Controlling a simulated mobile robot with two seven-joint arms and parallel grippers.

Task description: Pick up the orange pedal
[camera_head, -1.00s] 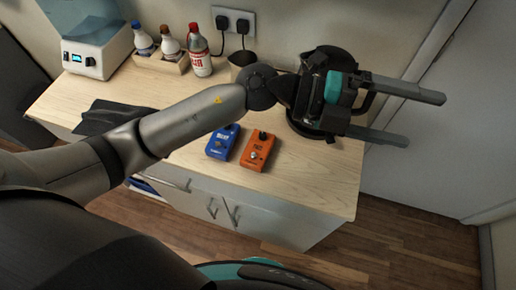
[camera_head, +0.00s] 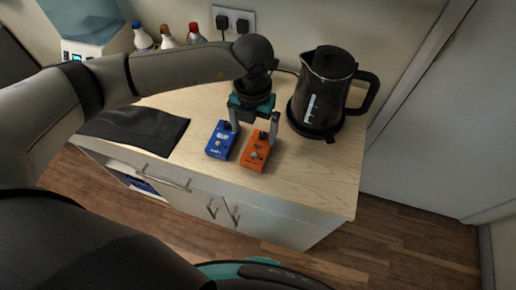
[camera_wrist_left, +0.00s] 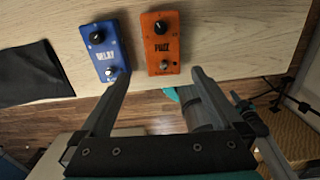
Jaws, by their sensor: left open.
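The orange pedal (camera_head: 256,152) lies flat on the wooden counter, with a black knob on top. It also shows in the left wrist view (camera_wrist_left: 166,43), where its label looks like "FUZZ". A blue pedal (camera_head: 221,141) lies just left of it, a small gap apart. My left gripper (camera_head: 254,128) points down with its fingers apart, above and just behind the two pedals, and holds nothing. In the wrist view the open fingers (camera_wrist_left: 160,82) lie below the pedals in the picture. My right gripper is not in view.
A black kettle (camera_head: 327,92) stands close to the right of the gripper. A dark cloth (camera_head: 137,127) lies on the counter's left part. Several bottles (camera_head: 168,38) and wall plugs (camera_head: 232,20) are at the back. The counter's front right (camera_head: 320,180) is clear.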

